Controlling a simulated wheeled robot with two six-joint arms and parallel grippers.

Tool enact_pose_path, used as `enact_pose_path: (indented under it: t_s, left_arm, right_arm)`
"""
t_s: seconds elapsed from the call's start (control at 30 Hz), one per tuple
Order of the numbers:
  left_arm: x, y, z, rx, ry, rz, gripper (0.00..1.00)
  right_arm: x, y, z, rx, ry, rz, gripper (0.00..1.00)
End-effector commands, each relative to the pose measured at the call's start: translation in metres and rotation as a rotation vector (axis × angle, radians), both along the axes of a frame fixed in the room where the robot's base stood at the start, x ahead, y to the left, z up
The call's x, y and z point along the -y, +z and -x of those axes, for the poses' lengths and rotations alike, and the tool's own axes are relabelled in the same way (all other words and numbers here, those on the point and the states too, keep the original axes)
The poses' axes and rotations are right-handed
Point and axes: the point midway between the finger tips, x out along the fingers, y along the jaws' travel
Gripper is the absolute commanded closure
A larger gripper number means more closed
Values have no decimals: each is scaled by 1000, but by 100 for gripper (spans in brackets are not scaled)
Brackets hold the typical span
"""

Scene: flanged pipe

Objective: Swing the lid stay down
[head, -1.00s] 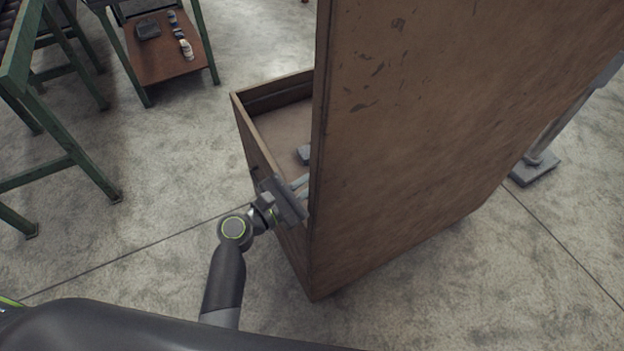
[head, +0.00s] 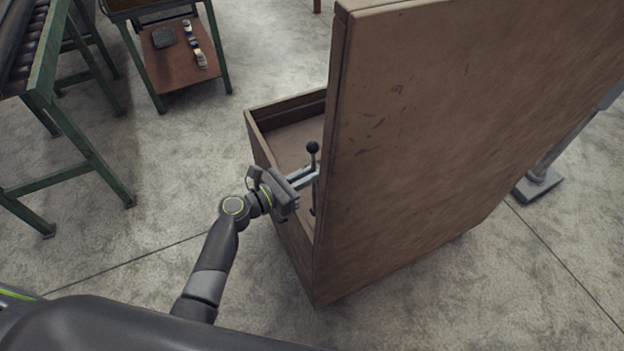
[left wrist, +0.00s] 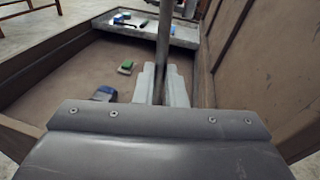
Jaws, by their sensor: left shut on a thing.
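The lid stay (head: 313,163) is a thin dark rod with a black ball knob, standing roughly upright beside the left edge of the raised wooden lid (head: 450,120). In the left wrist view the stay (left wrist: 164,40) runs up between the two pale fingers. My left gripper (head: 308,177) reaches in from the left over the chest's side wall and is shut on the stay below its knob. The lid stands open over the brown wooden chest (head: 262,145). My right gripper is not in view.
In the left wrist view, a grey tray (left wrist: 190,36) with small items lies at the chest's far end. A green block (left wrist: 126,66) and a blue item (left wrist: 104,93) lie on its floor. A green-framed stand (head: 75,130) and small cart (head: 175,75) stand left. Open concrete floor lies between.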

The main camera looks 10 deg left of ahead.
Motion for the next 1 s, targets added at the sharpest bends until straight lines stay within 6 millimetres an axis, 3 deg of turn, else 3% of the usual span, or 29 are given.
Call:
enact_pose_path:
  t_s: [0.3, 0.87, 0.9, 1.0]
  left_arm:
    - [-15, -1, -21, -113, 1, 83, 100]
    - [-18, -3, -25, -140, 1, 104, 100]
    - [-18, -3, -25, -140, 1, 104, 86]
    - [-17, -3, -25, -139, 0, 104, 73]
  right_arm:
    - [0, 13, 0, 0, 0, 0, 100]
    - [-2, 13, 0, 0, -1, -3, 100]
    - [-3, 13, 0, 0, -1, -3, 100]
    - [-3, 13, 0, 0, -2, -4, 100]
